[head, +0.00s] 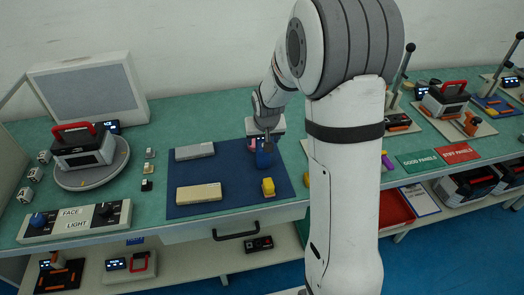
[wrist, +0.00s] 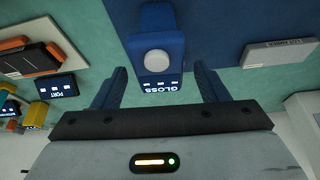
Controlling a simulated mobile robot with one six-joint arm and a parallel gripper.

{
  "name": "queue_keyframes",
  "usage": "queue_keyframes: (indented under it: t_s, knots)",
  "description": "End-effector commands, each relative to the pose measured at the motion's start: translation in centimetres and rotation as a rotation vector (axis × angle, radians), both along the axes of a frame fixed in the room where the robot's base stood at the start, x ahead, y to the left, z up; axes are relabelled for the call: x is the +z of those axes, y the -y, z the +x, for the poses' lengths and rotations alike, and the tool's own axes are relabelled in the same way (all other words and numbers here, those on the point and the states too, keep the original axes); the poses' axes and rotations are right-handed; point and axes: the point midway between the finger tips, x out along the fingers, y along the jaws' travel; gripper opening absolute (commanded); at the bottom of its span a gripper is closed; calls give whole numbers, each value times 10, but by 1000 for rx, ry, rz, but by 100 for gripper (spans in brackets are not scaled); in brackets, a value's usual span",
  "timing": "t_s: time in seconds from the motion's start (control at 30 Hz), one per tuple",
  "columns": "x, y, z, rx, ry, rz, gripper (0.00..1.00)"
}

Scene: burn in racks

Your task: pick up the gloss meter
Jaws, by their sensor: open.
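The gloss meter (wrist: 148,22) is a blue block with a round pale button and a display reading GLOSS, upside down in the wrist view. In the head view the gloss meter (head: 264,159) stands near the back right of the dark blue mat (head: 234,172), partly hidden by my gripper. My gripper (wrist: 160,70) is open, and its two blue fingers are spread to either side of the meter's display end in the wrist view. In the head view my gripper (head: 264,139) is just above and behind the meter. Contact cannot be told.
On the mat lie a grey bar (head: 195,151), a beige bar (head: 199,193) and a yellow device (head: 268,187). A pink item (head: 252,145) is close beside the gloss meter. A PORT display device (wrist: 56,86) shows in the wrist view. The mat's middle is clear.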

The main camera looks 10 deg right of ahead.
Motion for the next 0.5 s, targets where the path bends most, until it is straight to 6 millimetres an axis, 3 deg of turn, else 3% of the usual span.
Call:
queue_keyframes:
  t_s: [0.2,0.43,0.5]
  knots:
    - [-20,1,8,0,-1,0,67]
    - [-22,0,9,1,0,0,67]
    - [-22,0,9,1,0,0,63]
